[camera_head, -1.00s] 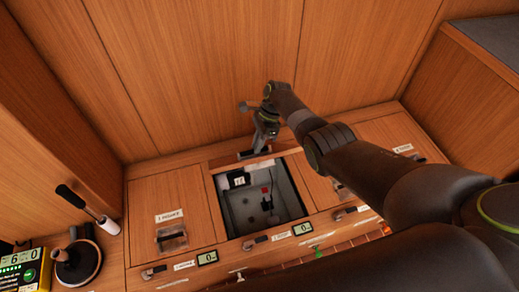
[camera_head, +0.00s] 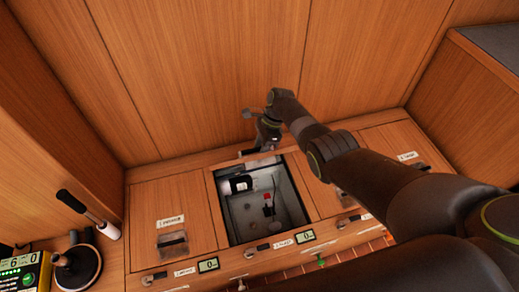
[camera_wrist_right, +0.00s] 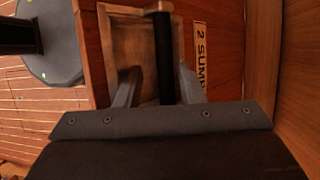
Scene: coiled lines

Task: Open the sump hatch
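The sump hatch is open in the head view: a square opening in the middle of the bench shows a grey sump well (camera_head: 243,222) with small items inside. The lid is raised at the back of the opening, largely hidden by my right arm. In the right wrist view, a dark bar-like handle (camera_wrist_right: 163,50) crosses a recess (camera_wrist_right: 130,45) beside a label (camera_wrist_right: 200,55) reading "2 SUMP". My right gripper (camera_wrist_right: 158,85) has its fingers on either side of this bar, with gaps showing. It also shows above the back of the opening in the head view (camera_head: 267,140). My left gripper is out of view.
Closed wooden panels flank the opening, the left one with a recessed latch (camera_head: 172,243). Small displays (camera_head: 208,264) and switches line the front edge. A plunger-like tool (camera_head: 77,268) and a yellow meter (camera_head: 25,272) stand at left. A wooden wall rises close behind.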

